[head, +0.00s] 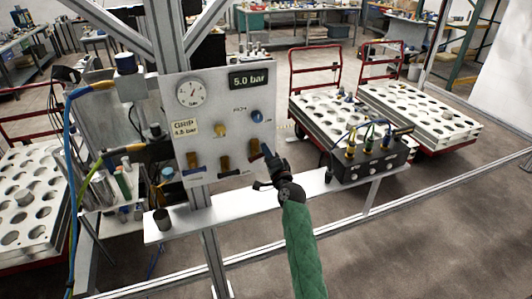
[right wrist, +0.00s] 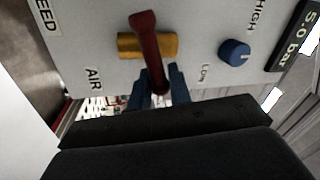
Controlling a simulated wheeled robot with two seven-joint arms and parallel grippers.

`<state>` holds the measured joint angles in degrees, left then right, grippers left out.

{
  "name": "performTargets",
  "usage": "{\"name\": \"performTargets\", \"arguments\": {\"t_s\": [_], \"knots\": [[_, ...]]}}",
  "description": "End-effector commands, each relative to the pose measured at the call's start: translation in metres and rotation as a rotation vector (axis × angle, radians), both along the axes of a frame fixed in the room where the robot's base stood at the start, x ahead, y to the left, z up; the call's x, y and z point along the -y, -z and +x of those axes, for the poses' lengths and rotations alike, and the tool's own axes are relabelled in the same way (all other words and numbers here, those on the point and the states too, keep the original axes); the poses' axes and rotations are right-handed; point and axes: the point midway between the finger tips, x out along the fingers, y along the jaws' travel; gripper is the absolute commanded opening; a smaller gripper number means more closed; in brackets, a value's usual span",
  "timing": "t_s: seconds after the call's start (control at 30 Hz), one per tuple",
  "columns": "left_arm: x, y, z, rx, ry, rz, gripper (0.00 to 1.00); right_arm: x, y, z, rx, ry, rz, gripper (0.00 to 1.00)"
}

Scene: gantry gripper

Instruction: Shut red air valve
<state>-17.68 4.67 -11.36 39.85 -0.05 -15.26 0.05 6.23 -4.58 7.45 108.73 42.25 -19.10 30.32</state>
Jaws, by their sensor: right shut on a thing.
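The air valve has a red lever (right wrist: 148,50) and a brass body (right wrist: 171,46), next to the AIR label in the right wrist view. The lever lies across the body at a steep angle to it. My right gripper (right wrist: 158,88) has its blue fingers on either side of the lever's near end and is shut on it. In the head view the right gripper (head: 267,152) reaches the lower right of the control panel (head: 215,105). There the brass body (head: 254,147) shows, but the lever is largely hidden behind the fingers. My left gripper is not in view.
Other brass valves (head: 225,162) sit left on the panel. A blue knob (head: 256,116) is just above my gripper. A white shelf (head: 240,200) runs below, with a black box (head: 370,163) with connectors at right. A cup (head: 162,218) stands at left.

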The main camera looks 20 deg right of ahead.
Motion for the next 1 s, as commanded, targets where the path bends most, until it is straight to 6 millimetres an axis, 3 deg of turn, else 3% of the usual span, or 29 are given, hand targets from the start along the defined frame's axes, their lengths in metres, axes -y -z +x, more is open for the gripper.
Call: {"name": "performTargets", "arguments": {"t_s": [0.33, 0.87, 0.9, 0.97, 1.0], "knots": [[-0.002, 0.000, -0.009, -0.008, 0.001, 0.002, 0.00, 0.001, 0.005, 0.000, -0.007, 0.000, 0.135, 0.00], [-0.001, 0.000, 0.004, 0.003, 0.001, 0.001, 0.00, 0.001, 0.006, 0.000, -0.007, 0.000, 0.157, 0.00], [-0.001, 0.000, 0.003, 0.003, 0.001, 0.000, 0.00, 0.001, 0.006, 0.000, -0.007, 0.000, 0.157, 0.24], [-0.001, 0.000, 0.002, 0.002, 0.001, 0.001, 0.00, 0.001, 0.006, 0.000, -0.007, 0.000, 0.157, 0.33], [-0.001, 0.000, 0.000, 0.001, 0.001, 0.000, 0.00, 0.001, 0.006, 0.000, -0.007, 0.000, 0.157, 0.33]]}}
